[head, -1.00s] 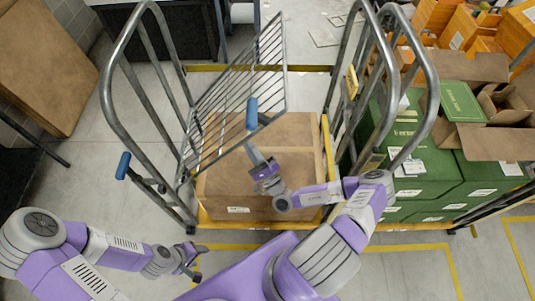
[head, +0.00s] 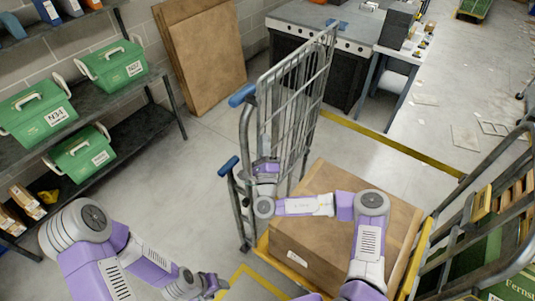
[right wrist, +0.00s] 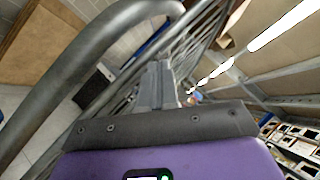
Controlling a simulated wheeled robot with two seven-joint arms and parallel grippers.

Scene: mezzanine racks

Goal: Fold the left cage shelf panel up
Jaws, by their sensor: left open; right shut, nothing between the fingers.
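The left cage's shelf panel (head: 300,95), a grey wire grid, stands nearly upright along the cage's left side in the head view. Blue grips (head: 242,95) show at the cage's left edge. My right gripper (head: 266,165) is shut and empty at the lower near part of the panel; whether it touches the wires is unclear. In the right wrist view its fingers (right wrist: 163,85) are together beside grey tubes and wires. My left gripper (head: 216,285) is open and empty, low at the front, apart from the cage.
A large brown carton (head: 310,235) fills the cage floor below my right arm. A shelf rack with green boxes (head: 120,67) stands left. A brown board (head: 200,55) leans on the wall. Another cage (head: 490,225) is at right. Open floor lies left of the cage.

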